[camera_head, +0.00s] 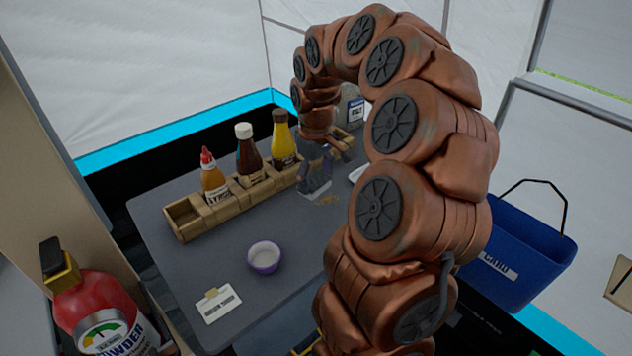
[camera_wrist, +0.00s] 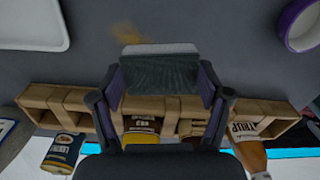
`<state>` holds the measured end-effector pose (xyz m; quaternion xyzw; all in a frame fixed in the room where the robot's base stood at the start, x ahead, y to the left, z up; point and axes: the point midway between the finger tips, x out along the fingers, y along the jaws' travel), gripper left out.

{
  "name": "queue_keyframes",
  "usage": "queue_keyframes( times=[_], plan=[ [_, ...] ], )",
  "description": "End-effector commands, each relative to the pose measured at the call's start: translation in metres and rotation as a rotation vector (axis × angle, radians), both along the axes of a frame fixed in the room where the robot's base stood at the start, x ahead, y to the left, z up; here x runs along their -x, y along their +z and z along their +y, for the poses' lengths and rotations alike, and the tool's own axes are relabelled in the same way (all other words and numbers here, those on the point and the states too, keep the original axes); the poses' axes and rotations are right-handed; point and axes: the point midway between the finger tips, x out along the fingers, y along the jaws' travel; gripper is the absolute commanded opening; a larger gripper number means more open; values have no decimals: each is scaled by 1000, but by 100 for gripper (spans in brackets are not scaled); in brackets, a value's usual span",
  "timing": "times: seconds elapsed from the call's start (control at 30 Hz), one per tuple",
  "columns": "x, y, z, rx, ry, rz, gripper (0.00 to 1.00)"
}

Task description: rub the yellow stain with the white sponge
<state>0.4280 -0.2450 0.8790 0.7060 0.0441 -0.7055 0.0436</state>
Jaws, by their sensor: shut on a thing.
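My gripper (camera_head: 316,178) is over the grey table, pointing down, in front of the wooden rack. In the wrist view my gripper (camera_wrist: 160,78) is shut on the white sponge (camera_wrist: 160,48), which sits between both fingers. The sponge's white edge faces the stain, and it also shows small in the head view (camera_head: 318,190). The yellow-brown stain (camera_wrist: 128,30) is a faint smear on the table, just beyond the sponge's edge. It also shows in the head view (camera_head: 328,199), beside the sponge. Whether the sponge touches the table is hard to tell.
A wooden rack (camera_head: 185,222) holds several bottles close behind my gripper. A white tray (camera_wrist: 30,25) lies on one side of the stain. A small purple bowl (camera_head: 263,258) and a card (camera_head: 218,305) are nearer the front. A blue bin (camera_head: 525,245) hangs at right.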

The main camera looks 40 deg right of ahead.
Motion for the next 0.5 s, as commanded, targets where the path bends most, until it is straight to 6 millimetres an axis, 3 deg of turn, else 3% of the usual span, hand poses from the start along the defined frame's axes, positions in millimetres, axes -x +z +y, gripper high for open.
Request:
queue_keyframes(
  times=[0.2,0.5],
  plan=[
    [0,19,0,0,1,1,49],
    [0,21,0,0,1,1,49]
  ],
)
